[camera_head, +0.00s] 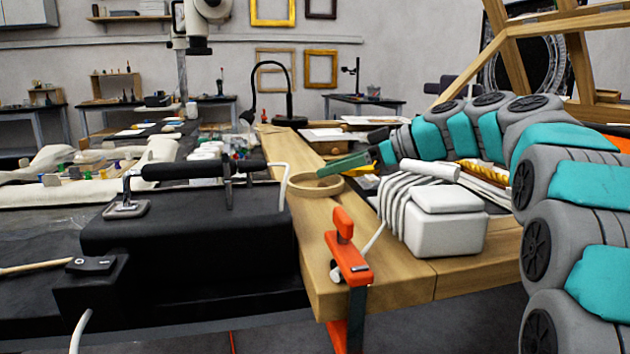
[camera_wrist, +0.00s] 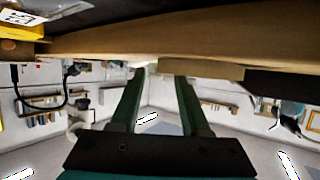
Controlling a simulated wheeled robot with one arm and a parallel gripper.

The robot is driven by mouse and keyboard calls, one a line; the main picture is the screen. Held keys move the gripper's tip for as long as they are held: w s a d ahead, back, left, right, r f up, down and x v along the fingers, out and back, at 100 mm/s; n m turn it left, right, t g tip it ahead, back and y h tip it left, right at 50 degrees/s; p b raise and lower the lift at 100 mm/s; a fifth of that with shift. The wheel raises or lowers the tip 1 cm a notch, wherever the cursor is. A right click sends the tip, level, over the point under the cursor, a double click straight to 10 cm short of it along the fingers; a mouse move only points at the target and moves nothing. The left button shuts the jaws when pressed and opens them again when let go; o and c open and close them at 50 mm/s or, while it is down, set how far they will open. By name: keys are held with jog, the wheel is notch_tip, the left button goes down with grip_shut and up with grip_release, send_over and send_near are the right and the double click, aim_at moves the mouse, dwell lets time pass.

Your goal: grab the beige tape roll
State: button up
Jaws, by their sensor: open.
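The beige tape roll (camera_head: 315,185) is a wide, low ring lying flat on the wooden tabletop in the head view, close behind the black machine. My gripper (camera_head: 343,166) comes in from the right with its green fingers beside and slightly above the roll, tips towards it. In the wrist view, which is upside down, the fingers (camera_wrist: 160,72) are apart with nothing held between them. A pale beige band (camera_wrist: 215,69) at the tips, reaching to the right, looks like the roll's side. Exact contact cannot be told.
A black machine (camera_head: 190,240) with a bar handle stands left in front. A white lidded box (camera_head: 445,228) and an orange clamp (camera_head: 347,255) are near the front of the wooden table (camera_head: 390,285). A black lamp (camera_head: 288,120) stands behind.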

jog(key=shift+x, duration=0.85)
jog(key=shift+f, duration=0.1)
grip_shut()
